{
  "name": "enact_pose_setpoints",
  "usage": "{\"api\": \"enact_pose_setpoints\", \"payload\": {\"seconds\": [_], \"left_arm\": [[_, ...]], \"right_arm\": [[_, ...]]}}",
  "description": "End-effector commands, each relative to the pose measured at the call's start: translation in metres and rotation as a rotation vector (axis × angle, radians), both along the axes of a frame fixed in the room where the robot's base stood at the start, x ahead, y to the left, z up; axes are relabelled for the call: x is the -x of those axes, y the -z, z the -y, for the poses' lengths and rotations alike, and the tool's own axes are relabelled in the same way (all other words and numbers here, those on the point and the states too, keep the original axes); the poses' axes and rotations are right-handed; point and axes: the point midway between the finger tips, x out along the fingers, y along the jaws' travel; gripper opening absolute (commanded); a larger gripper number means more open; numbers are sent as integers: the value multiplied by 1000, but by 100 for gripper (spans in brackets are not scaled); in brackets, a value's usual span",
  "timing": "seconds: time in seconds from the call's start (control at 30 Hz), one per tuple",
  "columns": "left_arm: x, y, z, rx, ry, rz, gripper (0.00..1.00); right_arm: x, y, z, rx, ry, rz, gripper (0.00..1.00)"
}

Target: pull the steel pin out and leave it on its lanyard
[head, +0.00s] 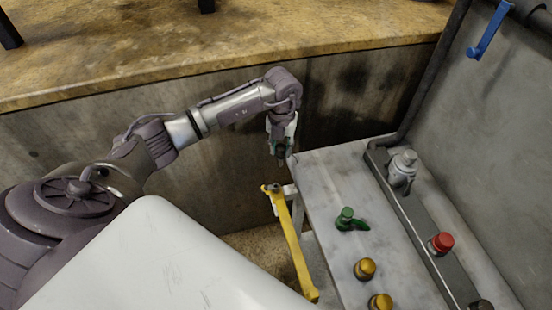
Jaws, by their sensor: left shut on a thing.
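A pale grey bracket (291,192) stands beside the lever's upper end, below the fingers. I cannot tell whether the pin sits in the bracket or is clear of it. No lanyard can be made out. My right gripper is not in view.
The console top (325,185) bears a green knob (347,219), two yellow buttons (365,268) and a dark strip with a red button (441,243) and a grey fitting (403,167). A blue lever (489,30) is on the right wall. A concrete wall (210,180) stands behind my arm.

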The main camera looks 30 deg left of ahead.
Motion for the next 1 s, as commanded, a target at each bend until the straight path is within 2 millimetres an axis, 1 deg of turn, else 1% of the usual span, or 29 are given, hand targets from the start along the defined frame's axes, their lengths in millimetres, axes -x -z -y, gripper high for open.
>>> {"api": "enact_pose_setpoints", "payload": {"seconds": [1.0], "left_arm": [[-15, 0, 38, -1, 0, 1, 0]], "right_arm": [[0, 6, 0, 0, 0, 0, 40]]}}
